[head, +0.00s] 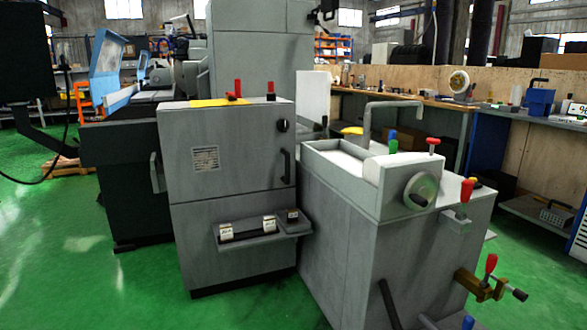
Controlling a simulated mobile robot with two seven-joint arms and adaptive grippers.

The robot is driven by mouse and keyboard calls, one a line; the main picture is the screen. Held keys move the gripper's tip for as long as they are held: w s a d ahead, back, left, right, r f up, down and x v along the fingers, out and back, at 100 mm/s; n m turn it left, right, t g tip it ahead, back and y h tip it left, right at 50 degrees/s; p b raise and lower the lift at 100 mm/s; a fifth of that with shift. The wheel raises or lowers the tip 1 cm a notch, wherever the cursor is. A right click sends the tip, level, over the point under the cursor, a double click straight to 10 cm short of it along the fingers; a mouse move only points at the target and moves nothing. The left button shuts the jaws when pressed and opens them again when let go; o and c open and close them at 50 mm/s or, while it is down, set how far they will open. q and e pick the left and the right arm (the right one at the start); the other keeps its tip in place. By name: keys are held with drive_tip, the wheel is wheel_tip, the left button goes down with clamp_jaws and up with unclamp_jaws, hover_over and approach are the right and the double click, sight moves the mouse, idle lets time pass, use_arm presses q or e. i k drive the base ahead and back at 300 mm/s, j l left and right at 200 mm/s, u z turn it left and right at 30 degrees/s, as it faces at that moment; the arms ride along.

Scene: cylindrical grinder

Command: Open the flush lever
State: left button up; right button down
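Several coloured handles stand on the grey coolant-style cabinet (375,225) at right, and I cannot tell which is the flush lever. A red-handled lever (490,266) rises from a brass valve (470,283) on the cabinet's right side. Another upright red handle (466,190) stands on a small grey bracket above it. A red-topped handle (433,143) and a blue and green handle (392,142) are on the top edge. Neither of my grippers is in view.
A taller grey cabinet (225,190) with a small shelf (262,230) stands at left, with red handles (270,88) on top. A grey handwheel (420,190) projects from the right cabinet. A workbench (430,98) runs behind. Green floor (50,250) is clear at front left.

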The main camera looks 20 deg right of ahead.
sight(393, 149)
drive_tip(key=i+j+z, duration=0.15)
drive_tip(key=i, duration=0.3)
drive_tip(key=i+j+z, duration=0.2)
drive_tip(key=i, duration=0.25)
drive_tip(key=i+j+z, duration=0.15)
drive_tip(key=i+j, duration=0.15)
drive_tip(key=i, duration=0.15)
drive_tip(key=i+j+z, duration=0.35)
drive_tip(key=i+j, duration=0.2)
drive_tip(key=j, duration=0.1)
